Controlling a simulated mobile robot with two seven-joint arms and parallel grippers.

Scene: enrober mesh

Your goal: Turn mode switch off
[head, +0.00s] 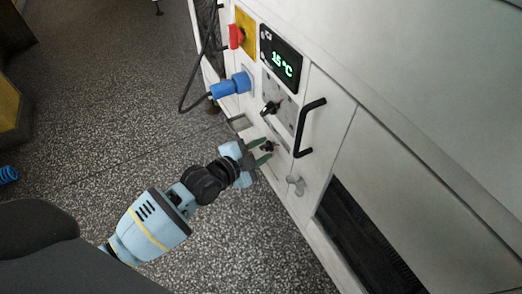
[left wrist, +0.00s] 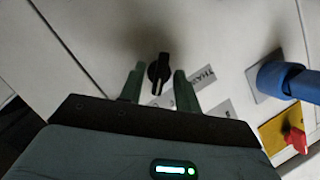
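A black rotary switch (head: 268,146) with a pointer-shaped handle sits low on the white machine front. In the left wrist view the switch (left wrist: 158,70) lies between my two green fingers, its white mark toward my palm. My left gripper (head: 261,151) is open, with a finger on each side of the switch and visible gaps. It also shows in the left wrist view (left wrist: 157,80). A second black switch (head: 270,108) sits higher on a grey plate. The frames do not show clearly which one is the mode switch. My right gripper is not in view.
A black bar handle (head: 309,127) stands out just right of the switches. A blue plug (head: 231,86) with a cable, a red switch (head: 236,36) on yellow and a 15 °C display (head: 281,58) are above. A small grey latch (head: 296,184) is below. Speckled floor lies left.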

